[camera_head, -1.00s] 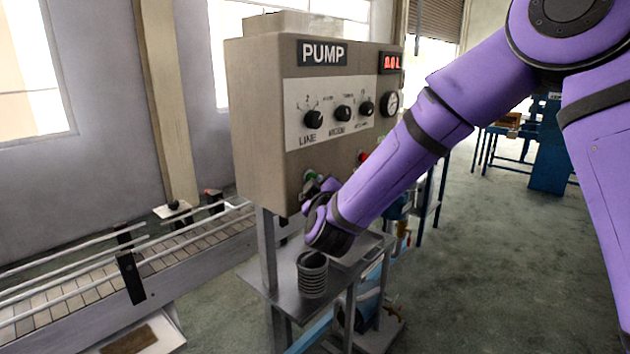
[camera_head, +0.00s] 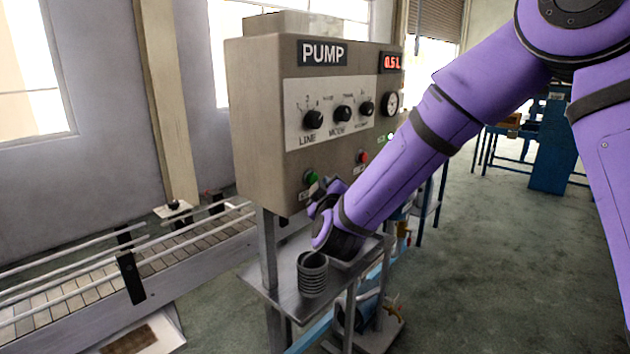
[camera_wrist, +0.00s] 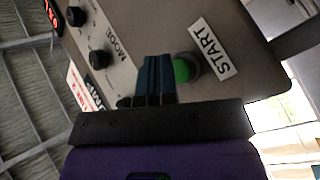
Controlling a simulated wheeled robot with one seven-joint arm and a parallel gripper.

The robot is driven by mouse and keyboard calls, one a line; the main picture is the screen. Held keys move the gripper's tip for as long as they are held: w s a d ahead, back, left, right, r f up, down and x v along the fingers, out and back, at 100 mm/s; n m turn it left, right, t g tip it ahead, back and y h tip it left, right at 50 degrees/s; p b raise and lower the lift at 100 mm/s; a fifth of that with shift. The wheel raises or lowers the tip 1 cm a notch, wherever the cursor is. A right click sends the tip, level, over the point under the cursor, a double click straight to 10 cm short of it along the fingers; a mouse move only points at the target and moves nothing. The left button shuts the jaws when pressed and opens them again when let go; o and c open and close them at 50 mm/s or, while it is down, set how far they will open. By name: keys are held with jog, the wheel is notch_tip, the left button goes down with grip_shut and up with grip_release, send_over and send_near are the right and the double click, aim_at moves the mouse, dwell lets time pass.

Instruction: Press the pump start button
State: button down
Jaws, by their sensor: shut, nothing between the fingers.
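The pump cabinet (camera_head: 262,118) is a beige box with a PUMP sign, three black knobs and a red display reading about 0.5 L. The green start button (camera_head: 311,178) is low on its front face. In the wrist view the green button (camera_wrist: 184,69) sits beside a white START label (camera_wrist: 210,48). My gripper (camera_wrist: 158,62) is shut and empty, its fingertips just left of the green button in that view. Whether they touch the panel cannot be told. In the head view my wrist hides most of the gripper, which is near the button's lower right.
A red button (camera_head: 363,157) is to the right of the green one. A grey ribbed cup (camera_head: 312,274) stands on the metal stand (camera_head: 262,280) below my wrist. A conveyor (camera_head: 75,290) runs at the left. Open floor lies to the right.

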jog(key=shift+d, duration=0.1)
jog(key=shift+s+d, duration=0.8)
jog(key=shift+d, duration=0.2)
jog(key=shift+s+d, duration=0.75)
jog(key=shift+d, duration=0.2)
jog(key=shift+r, duration=0.1)
jog(key=s+d+r+m+g+y, duration=0.1)
jog(key=s+d+r+m+g, duration=0.15)
jog(key=s+d+r, duration=0.35)
jog(key=s+d+r+m+g, duration=0.1)
jog(key=s+d+r+g, duration=0.25)
jog(key=d, duration=0.35)
jog(key=s+d+m+g+h, duration=0.1)
jog(key=s+d+m+g, duration=0.1)
jog(key=s+d, duration=0.2)
jog(key=s+d+m+g+h, duration=0.1)
jog(key=s+d+m+g, duration=0.2)
jog(key=s, duration=0.8)
jog(key=s+d+f+m+g+h, duration=0.1)
jog(key=s+d+m+g, duration=0.1)
jog(key=s+d, duration=0.5)
jog(key=shift+s+d, duration=0.25)
jog(key=shift+s, duration=0.45)
